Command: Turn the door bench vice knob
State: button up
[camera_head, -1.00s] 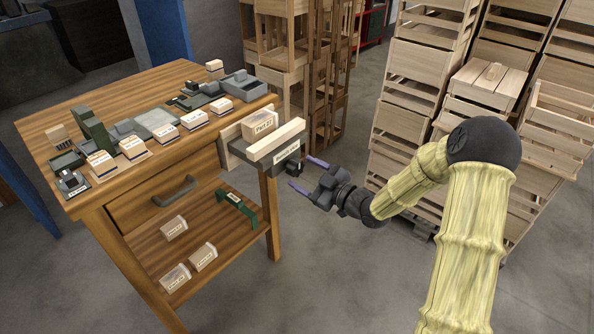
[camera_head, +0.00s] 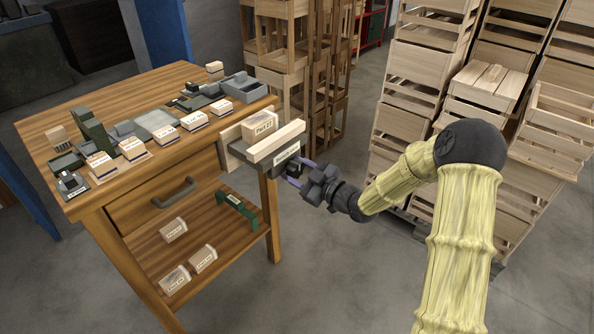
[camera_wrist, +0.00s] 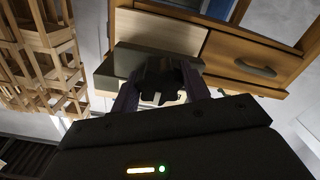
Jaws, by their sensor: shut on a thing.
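The bench vice (camera_head: 237,148) is fixed at the right end of the wooden workbench, with a dark, labelled front jaw and pale wooden jaw faces. A box-shaped part (camera_head: 260,125) sits between the faces. The dark vice knob (camera_wrist: 160,72) is on the vice's outer side; in the head view it is mostly hidden by my gripper (camera_head: 295,172). In the wrist view my gripper (camera_wrist: 160,95) has one purple finger on each side of the knob and is shut on it. The vice body also shows in the wrist view (camera_wrist: 118,68).
The workbench top (camera_head: 95,113) holds several labelled boxes and grey fixtures. A drawer handle (camera_head: 174,192) sticks out at its front. Boxes and a green bracket (camera_head: 236,208) lie on the lower shelf. Stacked wooden crates (camera_head: 420,90) stand behind my arm. The floor in front is clear.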

jog(key=shift+r+m+p, duration=0.1)
jog(key=shift+m+p, duration=0.2)
jog(key=shift+p, duration=0.1)
jog(key=shift+r+m+p, duration=0.1)
jog(key=shift+m+p, duration=0.65)
jog(key=shift+m, duration=0.15)
jog(key=m+p, duration=0.3)
jog(key=m, duration=0.1)
jog(key=m+p, duration=0.3)
jog(key=m, duration=0.1)
jog(key=m+p, duration=0.2)
jog(key=m, duration=0.1)
jog(key=shift+m, duration=0.3)
jog(key=m+p, duration=0.2)
jog(key=m, duration=1)
jog(key=shift+m, duration=0.3)
